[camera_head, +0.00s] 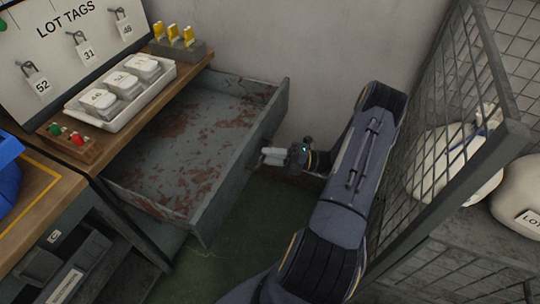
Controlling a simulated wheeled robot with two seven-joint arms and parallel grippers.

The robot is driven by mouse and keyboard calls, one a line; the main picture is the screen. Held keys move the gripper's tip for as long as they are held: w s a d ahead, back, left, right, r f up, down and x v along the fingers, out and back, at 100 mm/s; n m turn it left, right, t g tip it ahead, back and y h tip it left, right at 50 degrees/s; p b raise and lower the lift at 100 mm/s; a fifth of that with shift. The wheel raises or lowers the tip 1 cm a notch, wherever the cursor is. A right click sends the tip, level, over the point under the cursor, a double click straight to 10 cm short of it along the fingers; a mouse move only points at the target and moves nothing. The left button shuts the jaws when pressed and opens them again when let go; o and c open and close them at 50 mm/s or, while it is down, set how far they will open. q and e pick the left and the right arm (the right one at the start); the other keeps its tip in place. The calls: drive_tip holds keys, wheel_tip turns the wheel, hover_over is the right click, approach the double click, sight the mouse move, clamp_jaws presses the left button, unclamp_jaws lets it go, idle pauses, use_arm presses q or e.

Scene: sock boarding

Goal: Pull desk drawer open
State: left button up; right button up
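The grey metal desk drawer (208,212) is pulled well out from under the wooden desk top (112,72). Its inside is bare and marked with rust-red patches. My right gripper (266,156) is at the outer face of the drawer front, near the middle of its length. Its pale fingertips reach the front panel; the handle is not clearly seen there. I cannot tell whether the fingers are closed on it. My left gripper is not in view.
On the desk stand a white tray with tins (120,92), a yellow-topped holder (180,45), a red-green button block (70,143) and a lot tags board (75,40). A mesh cage (450,110) with pale sacks stands right of my arm. Green floor (235,240) shows below the drawer.

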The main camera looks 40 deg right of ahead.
drive_tip(key=v, duration=0.7)
drive_tip(key=shift+s+d, duration=0.25)
drive_tip(key=shift+d, duration=0.05)
idle(0.5)
